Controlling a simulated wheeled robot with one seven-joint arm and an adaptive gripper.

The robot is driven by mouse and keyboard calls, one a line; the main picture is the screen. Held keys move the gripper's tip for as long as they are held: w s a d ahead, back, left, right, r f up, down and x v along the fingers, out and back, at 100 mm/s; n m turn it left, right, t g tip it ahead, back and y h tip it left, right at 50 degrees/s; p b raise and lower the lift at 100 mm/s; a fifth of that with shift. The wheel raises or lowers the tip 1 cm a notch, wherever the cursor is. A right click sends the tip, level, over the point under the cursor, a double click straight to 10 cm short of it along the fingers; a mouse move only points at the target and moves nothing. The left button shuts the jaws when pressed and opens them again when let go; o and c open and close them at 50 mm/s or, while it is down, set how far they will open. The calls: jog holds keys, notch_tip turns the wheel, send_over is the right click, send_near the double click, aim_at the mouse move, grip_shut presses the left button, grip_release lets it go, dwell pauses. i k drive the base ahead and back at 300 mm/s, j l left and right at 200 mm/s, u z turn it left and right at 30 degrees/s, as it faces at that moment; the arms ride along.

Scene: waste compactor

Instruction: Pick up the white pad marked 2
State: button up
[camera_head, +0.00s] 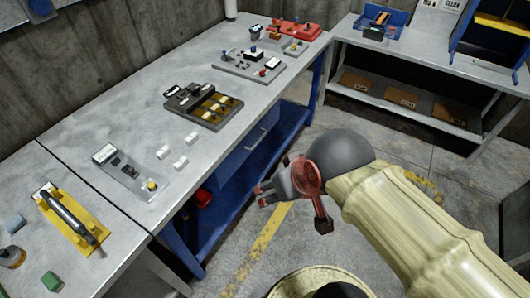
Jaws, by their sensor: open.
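Three small white pads lie on the grey workbench: an upper left pad (163,152), a lower pad (180,162) and a right pad (192,138). Their markings are too small to read, so I cannot tell which bears the 2. My gripper (259,195) is open and empty. It is in front of the bench's front edge, over the floor side, to the right of the pads and apart from them. Its fingers point left toward the bench.
The workbench (120,130) carries a grey plate with a yellow knob (131,172) left of the pads and a dark tray with yellow parts (205,104) behind them. A yellow plate with a dark bar (70,218) lies nearer left. The bench edge lies between gripper and pads.

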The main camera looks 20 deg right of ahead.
aim_at(193, 137)
jog(key=i+j+u, duration=0.15)
jog(key=j+u, duration=0.2)
jog(key=u, duration=0.15)
jog(key=i+j+u, duration=0.2)
jog(key=u, duration=0.3)
jog(key=i+j, duration=0.05)
jog(key=j, duration=0.05)
